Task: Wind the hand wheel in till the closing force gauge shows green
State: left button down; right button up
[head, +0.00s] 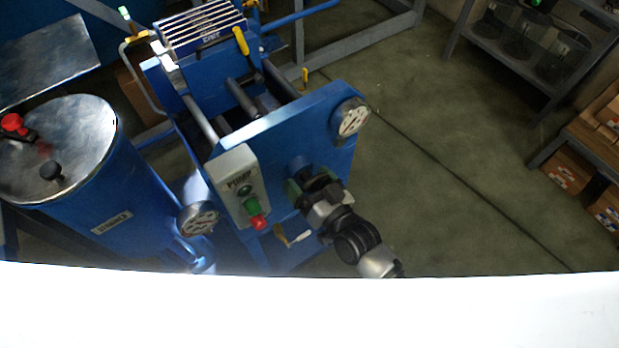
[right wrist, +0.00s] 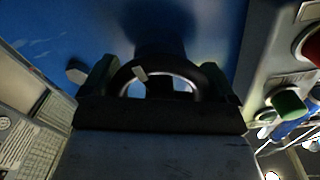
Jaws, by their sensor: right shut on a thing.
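The hand wheel (right wrist: 208,76) is a dark ring in front of the blue end plate in the right wrist view, with a small pale mark on it. My right gripper (right wrist: 165,85) is shut on it, its green-edged fingers at either side of the ring. In the head view my right gripper (head: 304,188) is at the face of the blue end plate (head: 285,130) and hides most of the wheel. A round white gauge (head: 351,119) sits at the plate's upper right corner; its needle and coloured zones are too small to read. My left gripper is not in view.
A grey control box (head: 238,186) with green and red buttons is close left of my right gripper. A second gauge (head: 198,218) stands beside the blue tank (head: 105,205). The floor (head: 450,180) to the right is open, with shelving beyond.

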jog(key=shift+m, duration=0.3)
jog(key=o, duration=0.7)
jog(key=shift+c, duration=0.2)
jog(key=v, duration=1.1)
jog(key=shift+w+a, duration=0.1)
